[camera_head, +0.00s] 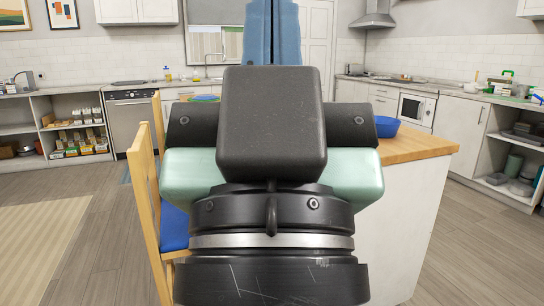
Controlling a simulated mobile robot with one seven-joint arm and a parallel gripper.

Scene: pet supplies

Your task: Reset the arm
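My gripper (272,30) is in the middle of the head view, seen from behind and pointing up and away from me. Its black housing and the pale green parts of my arm fill the centre. Two blue-grey upright pieces, side by side with a thin dark line between them, rise above the housing to the top edge. I cannot tell whether they are my fingers or something between them. The fingertips are cut off or hidden, and no held thing is clearly seen.
A wooden-topped island (420,148) stands behind my arm, with a blue bowl (384,126) on it. A wooden chair (146,190) with a blue seat is close on the left. Shelves and counters line the walls. Open floor (95,235) lies at left and right.

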